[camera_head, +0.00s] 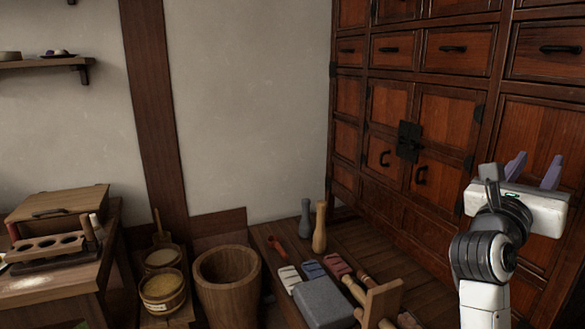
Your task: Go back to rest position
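My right gripper (534,170) is raised at the right side of the head view, in front of the wooden cabinet (445,120). Its two purple-grey fingers point up and stand apart with nothing between them. My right arm comes up from the bottom right below it. My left gripper and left arm are not in view.
A low wooden bench bears a grey block (322,303), brushes, a wooden bottle (320,227) and a grey bottle (305,219). A wooden tub (228,285) and grain buckets (163,291) stand left of it. A table (60,280) with a box (60,203) is at far left.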

